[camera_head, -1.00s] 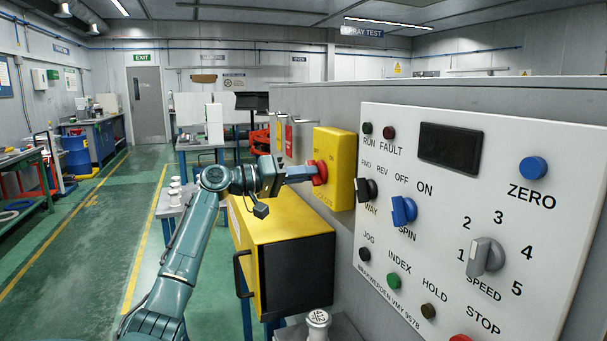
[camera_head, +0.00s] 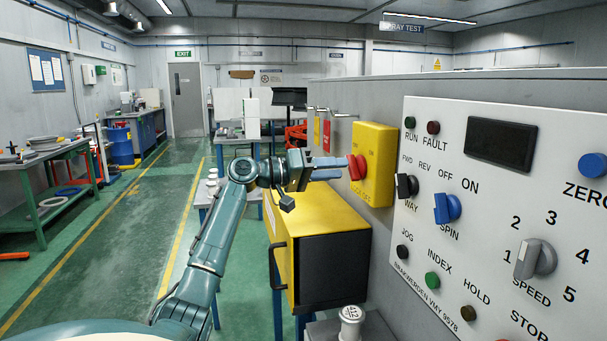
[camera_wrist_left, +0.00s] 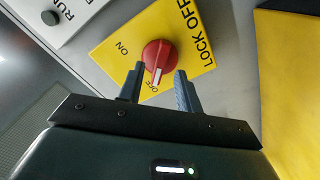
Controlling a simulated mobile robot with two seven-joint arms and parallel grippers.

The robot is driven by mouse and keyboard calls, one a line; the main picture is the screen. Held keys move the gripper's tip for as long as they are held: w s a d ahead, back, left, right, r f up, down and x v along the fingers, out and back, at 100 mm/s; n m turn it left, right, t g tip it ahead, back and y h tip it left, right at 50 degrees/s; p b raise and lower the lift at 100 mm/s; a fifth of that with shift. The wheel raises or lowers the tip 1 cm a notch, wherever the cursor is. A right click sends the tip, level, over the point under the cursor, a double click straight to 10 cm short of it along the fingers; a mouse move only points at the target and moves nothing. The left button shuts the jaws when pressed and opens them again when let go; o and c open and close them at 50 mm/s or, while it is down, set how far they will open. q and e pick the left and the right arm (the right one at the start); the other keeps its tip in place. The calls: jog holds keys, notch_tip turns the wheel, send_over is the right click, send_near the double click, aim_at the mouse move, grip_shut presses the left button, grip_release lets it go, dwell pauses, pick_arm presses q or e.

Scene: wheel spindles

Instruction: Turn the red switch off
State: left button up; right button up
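The red switch (camera_head: 357,167) is a rotary knob on a yellow box (camera_head: 378,150) on the machine's grey side. In the left wrist view the red switch (camera_wrist_left: 158,55) has its white mark pointing at the OFF label; the ON label is at its upper left. My left gripper (camera_head: 343,168) is level with the knob in the head view. In the left wrist view my left gripper (camera_wrist_left: 158,88) is open, its two fingers apart with the knob between and just beyond the tips. Contact cannot be told. My right gripper is in neither view.
A white control panel (camera_head: 420,220) with a blue knob (camera_head: 447,208), a grey speed knob (camera_head: 536,259) and buttons is at right. A yellow cabinet (camera_head: 310,222) stands below my left gripper. Green floor (camera_head: 130,235) is open at left.

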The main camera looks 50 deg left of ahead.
pick_arm(q)
jog(key=b+v, duration=0.2)
jog(key=v, duration=0.9)
